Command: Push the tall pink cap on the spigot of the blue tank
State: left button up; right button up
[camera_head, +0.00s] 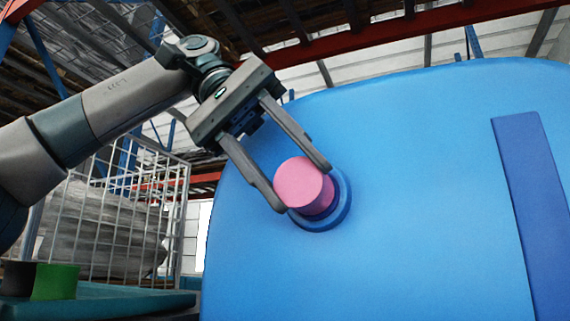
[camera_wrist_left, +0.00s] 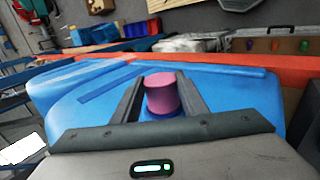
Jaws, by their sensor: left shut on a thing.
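The tall pink cap (camera_head: 303,186) is at the round blue spigot (camera_head: 340,205) on the face of the blue tank (camera_head: 430,180). My left gripper (camera_head: 304,188) is shut on the pink cap, with one finger on each side. In the left wrist view the cap (camera_wrist_left: 162,94) stands between the two fingers (camera_wrist_left: 160,98), with the blue spigot ring (camera_wrist_left: 160,115) at its base. The cap hides much of the spigot, so how far it sits on it cannot be told. My right gripper is not in view.
A green cap (camera_head: 55,281) and a dark cap (camera_head: 17,277) stand on a teal surface (camera_head: 130,300) at the lower left. A white wire cage (camera_head: 110,220) with grey sacks is behind. A darker blue strip (camera_head: 530,210) runs down the tank's right side.

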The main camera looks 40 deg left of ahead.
pick_arm(q)
jog(key=shift+w+f, duration=0.15)
jog(key=o, duration=1.1)
jog(key=shift+w, duration=0.1)
jog(key=shift+w+f, duration=0.1)
jog(key=shift+w, duration=0.25)
jog(key=o, duration=0.4)
jog(key=shift+s, duration=0.4)
jog(key=shift+w, duration=0.15)
